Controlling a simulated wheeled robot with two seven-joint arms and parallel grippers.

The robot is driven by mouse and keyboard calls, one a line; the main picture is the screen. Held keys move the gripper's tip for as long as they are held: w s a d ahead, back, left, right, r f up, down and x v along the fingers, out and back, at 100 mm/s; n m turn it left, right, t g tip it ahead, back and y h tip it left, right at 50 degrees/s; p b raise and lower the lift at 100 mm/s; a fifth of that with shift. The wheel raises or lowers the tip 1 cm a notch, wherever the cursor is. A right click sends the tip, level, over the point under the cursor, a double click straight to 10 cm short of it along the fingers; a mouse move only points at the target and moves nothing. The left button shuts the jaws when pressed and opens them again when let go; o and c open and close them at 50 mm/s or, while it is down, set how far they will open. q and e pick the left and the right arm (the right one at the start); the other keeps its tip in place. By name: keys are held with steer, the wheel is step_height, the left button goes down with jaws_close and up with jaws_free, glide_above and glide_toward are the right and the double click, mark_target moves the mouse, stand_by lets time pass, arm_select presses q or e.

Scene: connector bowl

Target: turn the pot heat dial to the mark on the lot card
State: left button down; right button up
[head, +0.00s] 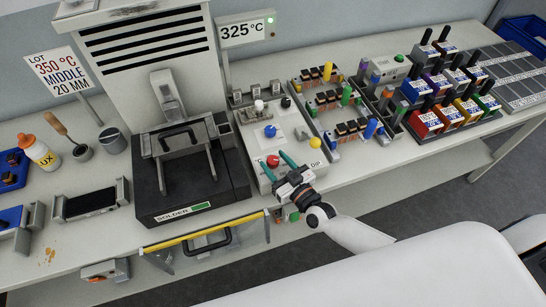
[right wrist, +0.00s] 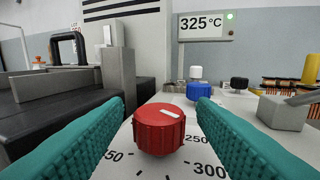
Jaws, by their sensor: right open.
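The red heat dial (right wrist: 159,130) stands on the white solder pot panel, with a white pointer line on its top. In the right wrist view, scale marks 250 and 300 show to its right, and a partly hidden number ends in 50 at its left. My right gripper (right wrist: 160,104) is open, with a teal finger on each side of the dial, apart from it. The dial is also in the head view (head: 273,161). The lot card (head: 58,74) reads 350 °C, MIDDLE, 20 MM. The display (head: 242,31) reads 325 °C with a green light. My left gripper is not in view.
A blue knob (head: 270,131) and a yellow knob (head: 315,142) sit on the same panel. The black solder pot (head: 190,205) stands left of it, with a yellow-edged clear shield in front. Racks of parts (head: 345,128) stand to the right. The bench front edge is close.

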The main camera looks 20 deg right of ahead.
steer(key=shift+w+a, duration=0.2)
steer(key=shift+w, duration=0.3)
steer(key=shift+w+a, duration=0.1)
steer(key=shift+w, duration=0.2)
steer(key=shift+c, duration=0.4)
steer(key=c, duration=0.9)
steer(key=shift+a+r+m+h+p, duration=0.1)
steer(key=shift+r+m+h+p, duration=0.1)
steer(key=shift+m+h+p, duration=0.65)
steer(key=shift+m+t+h+p, duration=0.45)
steer(key=shift+h+p, duration=0.45)
steer(key=shift+h, duration=0.25)
steer(key=shift+f+m+h+p, duration=0.1)
steer(key=shift+m+h+p, duration=0.25)
steer(key=shift+m+h, duration=0.55)
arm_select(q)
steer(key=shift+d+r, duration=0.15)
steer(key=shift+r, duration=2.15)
arm_select(e)
steer(key=shift+f+m+g+h, duration=0.15)
steer(key=shift+m+h, duration=0.25)
steer(key=shift+h, duration=0.5)
steer(key=shift+r+m+g+h, duration=0.1)
steer(key=shift+m+h, duration=0.3)
steer(key=shift+h, duration=0.5)
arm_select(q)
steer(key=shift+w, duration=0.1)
